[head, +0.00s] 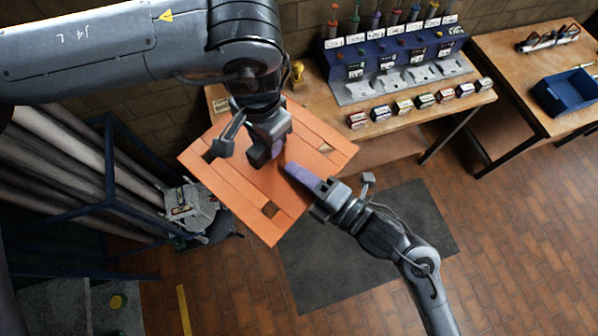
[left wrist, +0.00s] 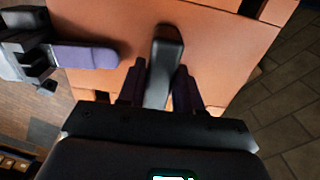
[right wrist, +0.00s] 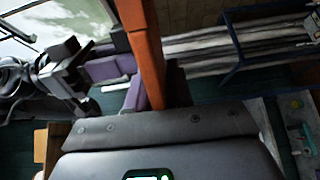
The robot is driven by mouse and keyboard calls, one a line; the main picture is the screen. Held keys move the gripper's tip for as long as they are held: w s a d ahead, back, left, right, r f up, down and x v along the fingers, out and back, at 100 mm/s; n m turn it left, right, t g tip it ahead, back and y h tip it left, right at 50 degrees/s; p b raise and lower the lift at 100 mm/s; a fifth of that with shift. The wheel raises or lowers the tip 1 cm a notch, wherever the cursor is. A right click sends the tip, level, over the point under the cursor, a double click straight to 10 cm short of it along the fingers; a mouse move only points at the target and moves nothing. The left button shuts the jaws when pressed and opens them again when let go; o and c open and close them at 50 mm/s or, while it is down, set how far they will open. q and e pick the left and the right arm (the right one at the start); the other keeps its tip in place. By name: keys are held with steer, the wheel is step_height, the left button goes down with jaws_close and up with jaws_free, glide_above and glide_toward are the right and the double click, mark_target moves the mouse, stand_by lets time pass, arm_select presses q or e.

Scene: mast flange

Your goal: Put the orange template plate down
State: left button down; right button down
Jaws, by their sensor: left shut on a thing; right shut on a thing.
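The orange template plate (head: 235,185) is a flat board with square cutouts, held in the air in front of the workbench, above the floor. My left gripper (head: 277,148) is over its upper face. In the left wrist view my left fingers (left wrist: 160,88) are shut on a dark bar handle (left wrist: 164,55) standing on the plate (left wrist: 215,40). My right gripper (head: 292,170) reaches over the plate's right edge, one purple finger lying across the top. In the right wrist view the plate (right wrist: 143,50) appears edge-on between my right fingers (right wrist: 150,92).
The workbench (head: 400,112) carries a blue tool rack (head: 385,62) and a row of small boxes (head: 425,101). A second bench at the right holds a blue bin (head: 568,92). A dark mat (head: 330,265) lies below the plate. A blue pipe rack (head: 110,180) stands left.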

arm_select(q)
steer(key=shift+s+d+f, duration=0.15)
steer(key=shift+s+d, duration=0.25)
steer(key=shift+d, duration=0.25)
steer(key=c, duration=0.7)
jaws_free()
steer(key=shift+w, duration=0.1)
steer(key=shift+a, duration=0.15)
steer(key=shift+w+a+r, duration=0.1)
steer(key=shift+w+r, duration=0.05)
steer(key=shift+r, duration=0.05)
